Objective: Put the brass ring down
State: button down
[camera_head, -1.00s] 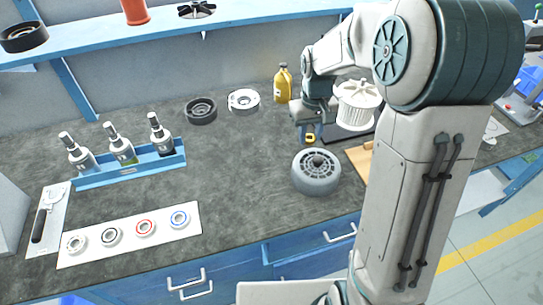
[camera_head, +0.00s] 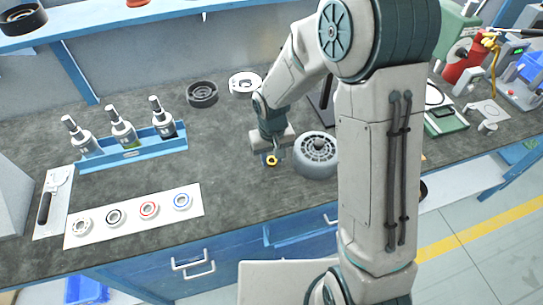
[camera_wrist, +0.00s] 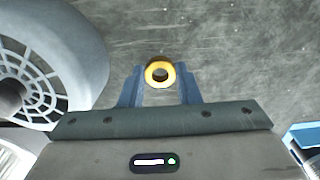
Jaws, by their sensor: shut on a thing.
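The brass ring (camera_wrist: 159,73) is a small yellow ring between the blue fingertips of my gripper (camera_wrist: 160,88) in the wrist view. My gripper is shut on it. In the head view the ring (camera_head: 272,160) shows at the tip of my gripper (camera_head: 271,157), over the dark bench top (camera_head: 235,185). I cannot tell the height of the ring above the bench. The grey round blower housing (camera_head: 317,154) stands just right of my gripper, and in the wrist view it fills the left side.
A white strip with several rings (camera_head: 133,214) lies at the front left. A dark ring (camera_head: 202,94) and a white ring part (camera_head: 244,84) lie at the back. The bench between strip and gripper is clear.

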jog(key=shift+f, duration=0.2)
jog(key=shift+f+b, duration=0.3)
jog(key=shift+b, duration=0.05)
jog(key=c, duration=1.1)
grip_release()
jog(key=shift+o, duration=0.2)
jog(key=shift+r, duration=0.1)
jog(key=shift+r+p, duration=0.5)
jog(key=shift+r, duration=0.05)
notch_tip(320, 180, up, 12)
jog(key=shift+f, duration=0.2)
jog(key=s+d+r+m+t, duration=0.1)
jog(key=s+d+r, duration=0.2)
jog(key=s+d, duration=0.4)
jog(key=s+d+r+m+t, duration=0.2)
jog(key=s+d+r, duration=0.2)
jog(key=s+d, duration=0.3)
jog(key=shift+s+r, duration=0.2)
jog(key=shift+s, duration=0.65)
